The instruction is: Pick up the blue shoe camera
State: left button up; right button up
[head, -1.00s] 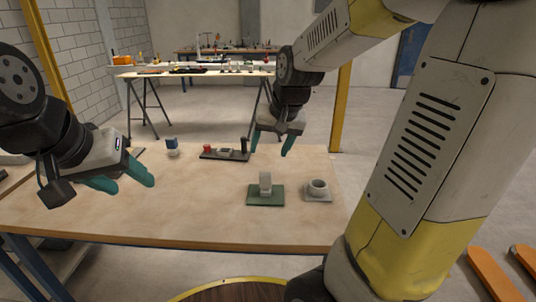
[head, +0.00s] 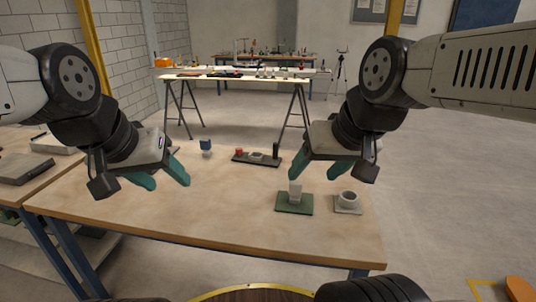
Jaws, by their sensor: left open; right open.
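A small blue block-like thing (head: 206,146), likely the blue shoe camera, stands toward the back of the wooden table (head: 230,225), left of the middle. Its lower part looks paler; finer detail is too small to tell. My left gripper (head: 162,178) is open and empty, to the left of the blue thing and nearer to me in the picture. My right gripper (head: 327,173) is open and empty, well to the right of it, in front of the table's right part. Neither gripper touches the blue thing.
A dark tray (head: 242,161) with small parts, one red, lies right of the blue thing. A green plate with a pale block (head: 294,203) and a grey ring-shaped piece (head: 347,200) lie at the right front. The table's middle is clear. A second bench (head: 240,76) stands behind.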

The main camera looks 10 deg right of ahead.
aim_at(205, 145)
jog(key=i+j+u, duration=0.15)
jog(key=i+j, duration=0.2)
jog(key=j, duration=0.3)
jog(key=i+j+u, duration=0.2)
jog(key=i+j, duration=0.25)
jog(key=j, duration=0.15)
jog(key=i+j+u, duration=0.15)
jog(key=i+j, duration=0.3)
jog(key=k+j, duration=0.05)
jog(key=j, duration=0.05)
